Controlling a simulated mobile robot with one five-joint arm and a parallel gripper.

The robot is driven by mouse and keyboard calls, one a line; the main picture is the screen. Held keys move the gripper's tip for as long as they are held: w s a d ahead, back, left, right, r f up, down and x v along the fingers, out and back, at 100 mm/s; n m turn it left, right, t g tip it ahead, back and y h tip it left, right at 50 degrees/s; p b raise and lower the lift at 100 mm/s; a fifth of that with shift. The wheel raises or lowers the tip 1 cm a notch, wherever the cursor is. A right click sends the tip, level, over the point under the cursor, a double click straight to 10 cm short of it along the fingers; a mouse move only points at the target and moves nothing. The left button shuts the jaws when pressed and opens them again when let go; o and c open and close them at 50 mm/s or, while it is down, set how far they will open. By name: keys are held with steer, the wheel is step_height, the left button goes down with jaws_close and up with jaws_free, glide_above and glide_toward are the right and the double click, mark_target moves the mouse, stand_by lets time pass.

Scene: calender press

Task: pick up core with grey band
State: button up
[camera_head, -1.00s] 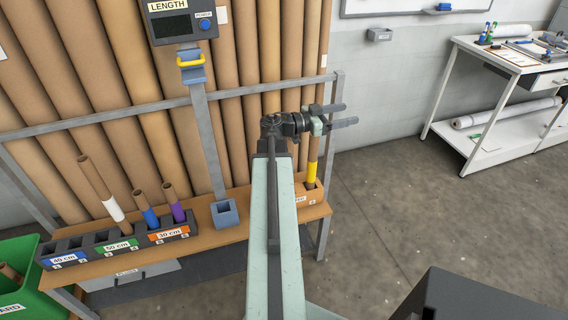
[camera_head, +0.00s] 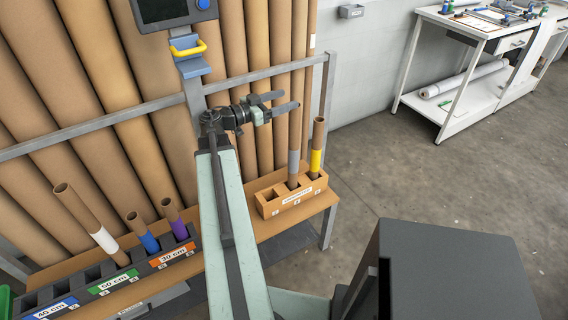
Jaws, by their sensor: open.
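The core with the grey band (camera_head: 293,168) stands upright in the wooden holder (camera_head: 272,207) at the right end of the bench. A core with a yellow band (camera_head: 317,150) stands just right of it in the same holder. My gripper (camera_head: 286,101) is open and empty, its two fingers pointing right. In the picture it shows above and slightly left of the grey-banded core's top, apart from it. The lower ends of both cores are hidden in the holder.
Cores with white (camera_head: 104,239), blue (camera_head: 149,242) and purple (camera_head: 179,229) bands stand in labelled slots at left. Tall brown tubes lean behind a grey rail (camera_head: 262,74). A white worktable (camera_head: 431,71) stands at right, with open floor before it.

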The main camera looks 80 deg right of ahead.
mark_target(289, 137)
steer(key=f+b, duration=1.6)
steer(key=f, duration=0.1)
steer(key=shift+w+f, duration=0.1)
steer(key=shift+w, duration=0.1)
steer(key=shift+s+d+r, duration=0.2)
steer(key=shift+x, duration=1.1)
steer(key=s+d, duration=0.1)
steer(key=s+d+r+p, duration=0.1)
steer(key=s, duration=0.1)
steer(key=shift+s+d, duration=0.15)
steer(key=shift+d, duration=0.25)
steer(key=shift+s+d, duration=0.3)
jaws_close()
